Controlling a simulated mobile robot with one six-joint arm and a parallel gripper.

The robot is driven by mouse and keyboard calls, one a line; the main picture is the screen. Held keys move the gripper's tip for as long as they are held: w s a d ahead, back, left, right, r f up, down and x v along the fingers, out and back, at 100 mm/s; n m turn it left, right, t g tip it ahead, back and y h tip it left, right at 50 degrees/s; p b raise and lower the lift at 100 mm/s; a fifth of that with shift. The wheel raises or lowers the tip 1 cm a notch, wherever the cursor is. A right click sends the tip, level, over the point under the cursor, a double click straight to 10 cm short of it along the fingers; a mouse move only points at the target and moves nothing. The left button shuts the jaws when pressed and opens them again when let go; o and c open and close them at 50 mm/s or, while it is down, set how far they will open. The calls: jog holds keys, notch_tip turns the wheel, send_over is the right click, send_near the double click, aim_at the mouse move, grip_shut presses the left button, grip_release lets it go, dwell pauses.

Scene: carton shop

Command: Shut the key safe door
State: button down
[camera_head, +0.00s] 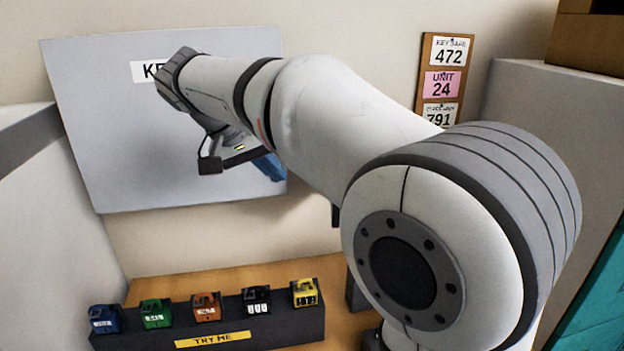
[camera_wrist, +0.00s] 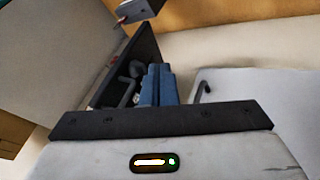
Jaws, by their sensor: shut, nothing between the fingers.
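In the wrist view my gripper (camera_wrist: 160,72) has its blue fingers together, empty. Just left of them is a dark flat panel (camera_wrist: 142,50), seen nearly edge-on, with grey hook-like parts beside the fingers. It may be part of the key safe, but I cannot tell whether it is the door or the case. Whether the fingers touch it is unclear. In the head view a blue finger (camera_head: 270,166) shows below my arm, in front of a grey wall panel (camera_head: 110,130).
A black "TRY ME" stand (camera_head: 140,339) with several coloured padlocks is on the wooden counter (camera_head: 190,285). A cork board (camera_head: 427,60) with number cards hangs right of the panel. A grey box (camera_wrist: 138,10) is above the fingers in the wrist view. Grey sides flank the counter.

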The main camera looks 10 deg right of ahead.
jog(key=w+d+f+p, duration=0.2)
jog(key=d+f+p, duration=0.1)
jog(key=d+f, duration=0.4)
jog(key=shift+d, duration=1)
